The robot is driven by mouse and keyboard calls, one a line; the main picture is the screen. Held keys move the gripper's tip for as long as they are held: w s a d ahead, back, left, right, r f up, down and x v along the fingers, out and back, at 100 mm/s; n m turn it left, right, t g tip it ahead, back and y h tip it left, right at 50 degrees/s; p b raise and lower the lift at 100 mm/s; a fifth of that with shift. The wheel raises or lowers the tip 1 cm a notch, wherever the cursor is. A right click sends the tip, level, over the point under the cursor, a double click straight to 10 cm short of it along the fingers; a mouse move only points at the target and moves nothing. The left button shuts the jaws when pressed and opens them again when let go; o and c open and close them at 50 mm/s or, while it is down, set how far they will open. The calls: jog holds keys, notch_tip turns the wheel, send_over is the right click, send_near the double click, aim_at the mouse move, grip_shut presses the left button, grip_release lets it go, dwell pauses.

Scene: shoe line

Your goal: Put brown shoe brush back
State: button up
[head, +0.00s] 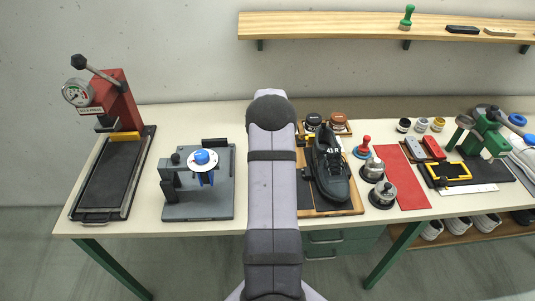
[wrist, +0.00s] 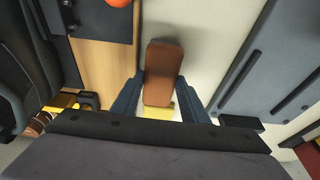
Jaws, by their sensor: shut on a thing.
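The brown shoe brush (wrist: 163,72) shows in the wrist view as a brown block with a pale yellow part at its lower end. My gripper (wrist: 158,100) is shut on it, with one dark blue finger on each side. The brush lies over the pale table top, between a wooden board (wrist: 103,65) and a grey plate (wrist: 265,55). I cannot tell whether it touches the table. In the head view my arm hides the gripper and the brush.
A black shoe (head: 330,170) stands on the wooden board, right of my arm, with two tins (head: 339,118) behind it. Left of my arm is a grey fixture (head: 205,208) with a blue knob. A red press (head: 118,100) stands farther left. A shelf (head: 350,26) hangs above.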

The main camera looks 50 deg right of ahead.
jog(key=shift+f, duration=0.2)
jog(key=o, duration=1)
jog(key=shift+c, duration=0.2)
jog(key=b+v, duration=0.3)
jog(key=v, duration=0.9)
jog(key=shift+r, duration=0.2)
